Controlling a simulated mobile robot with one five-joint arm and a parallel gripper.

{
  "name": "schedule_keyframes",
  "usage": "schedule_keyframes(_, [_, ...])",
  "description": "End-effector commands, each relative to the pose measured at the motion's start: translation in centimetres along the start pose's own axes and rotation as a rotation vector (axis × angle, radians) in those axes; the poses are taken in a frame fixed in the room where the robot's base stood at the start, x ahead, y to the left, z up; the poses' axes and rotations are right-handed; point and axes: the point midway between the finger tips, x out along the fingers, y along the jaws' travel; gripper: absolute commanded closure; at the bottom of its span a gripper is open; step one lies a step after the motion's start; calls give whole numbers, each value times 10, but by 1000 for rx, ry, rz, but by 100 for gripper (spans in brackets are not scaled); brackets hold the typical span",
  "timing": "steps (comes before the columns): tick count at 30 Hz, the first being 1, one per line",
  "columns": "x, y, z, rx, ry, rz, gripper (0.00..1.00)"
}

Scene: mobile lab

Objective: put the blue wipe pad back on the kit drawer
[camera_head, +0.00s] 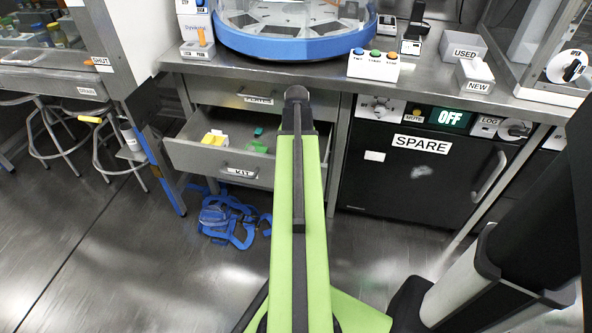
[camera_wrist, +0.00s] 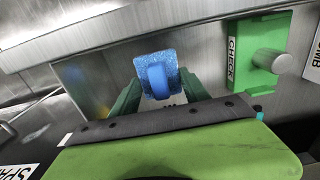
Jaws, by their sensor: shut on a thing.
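The blue wipe pad (camera_wrist: 146,66) is speckled blue with a raised blue grip. In the wrist view it sits between the two green fingers of my gripper (camera_wrist: 158,92), which is shut on it. The kit drawer (camera_head: 205,160), labelled KIT, is pulled open below the bench in the head view. It holds a yellow item (camera_head: 214,138) and green items (camera_head: 257,146). My arm covers the drawer's right end and hides my gripper and the pad in the head view. I cannot tell whether the pad touches anything beneath it.
In the wrist view a green block with a knob, labelled CHECK (camera_wrist: 240,62), lies right of the pad. The black SPARE cabinet (camera_head: 400,180) stands right of the drawer. Blue straps (camera_head: 228,218) lie on the floor below it. A closed drawer (camera_head: 225,98) is above.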

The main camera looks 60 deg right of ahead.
Motion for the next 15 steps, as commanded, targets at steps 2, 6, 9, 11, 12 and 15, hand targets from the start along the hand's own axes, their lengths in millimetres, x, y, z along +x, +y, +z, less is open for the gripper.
schedule_keyframes(2, [20,0,0,0,0,0,79])
schedule_keyframes(6, [44,0,0,0,0,0,79])
schedule_keyframes(9, [44,0,0,1,0,0,79])
schedule_keyframes(11, [41,0,0,1,0,0,79])
schedule_keyframes(12, [40,0,0,1,0,0,79])
schedule_keyframes(15, [41,0,0,1,0,0,79])
